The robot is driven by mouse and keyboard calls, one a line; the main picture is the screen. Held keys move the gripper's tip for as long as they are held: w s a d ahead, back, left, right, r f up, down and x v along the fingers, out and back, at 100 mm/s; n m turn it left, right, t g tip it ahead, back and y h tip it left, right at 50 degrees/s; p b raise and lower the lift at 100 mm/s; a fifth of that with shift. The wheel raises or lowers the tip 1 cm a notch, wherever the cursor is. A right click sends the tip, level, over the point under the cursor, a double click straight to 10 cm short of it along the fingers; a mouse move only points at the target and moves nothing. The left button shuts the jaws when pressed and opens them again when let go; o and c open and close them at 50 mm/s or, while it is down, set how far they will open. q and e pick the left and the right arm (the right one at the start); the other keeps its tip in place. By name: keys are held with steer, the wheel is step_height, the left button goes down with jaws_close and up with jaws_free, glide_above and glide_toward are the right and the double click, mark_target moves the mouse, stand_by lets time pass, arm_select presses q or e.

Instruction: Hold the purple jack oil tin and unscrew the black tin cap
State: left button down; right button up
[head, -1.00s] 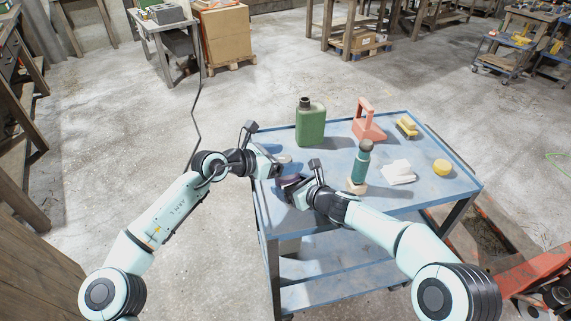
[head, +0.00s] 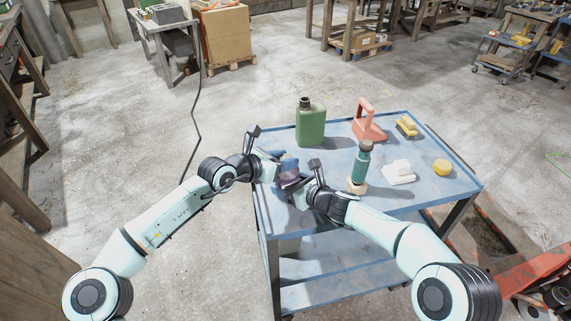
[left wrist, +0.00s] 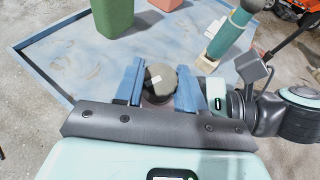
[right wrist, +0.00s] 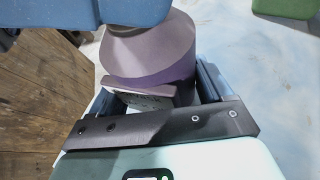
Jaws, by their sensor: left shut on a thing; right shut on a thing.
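The purple jack oil tin (head: 290,179) stands upright near the left edge of the blue table, largely hidden by my grippers in the head view. It fills the middle of the right wrist view (right wrist: 160,62), with a pale label low on its side. My right gripper (head: 297,186) is shut on the tin's body from the near right. The black tin cap (left wrist: 159,88) is a dark round disc with a small light mark, seen from above in the left wrist view. My left gripper (head: 279,160) is over the tin, its blue fingers shut on opposite sides of the cap.
On the blue table (head: 330,208) stand a green canister (head: 310,125), a coral handled object (head: 368,122), a yellow brush (head: 406,127), a teal bottle (head: 361,165) close right of my right gripper, a white piece (head: 399,172) and a yellow round thing (head: 441,167).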

arm_select(q)
steer(key=shift+s+d+n+t+y, duration=0.1)
steer(key=shift+d+n+t+y, duration=0.05)
steer(key=shift+n+t+y, duration=0.65)
steer(key=shift+n+y, duration=0.3)
steer(key=shift+n, duration=0.1)
steer(key=shift+n+y, duration=0.3)
steer(key=shift+t+y, duration=0.3)
steer(key=shift+t, duration=0.1)
steer(key=shift+r+n, duration=0.15)
steer(key=shift+n, duration=0.15)
steer(key=shift+y, duration=0.3)
steer(key=shift+n+t+y, duration=0.3)
steer(key=shift+n+y, duration=0.1)
steer(key=shift+n, duration=0.3)
steer(key=shift+n+t+y, duration=0.4)
steer(key=shift+n+y, duration=0.6)
steer(key=shift+y, duration=0.1)
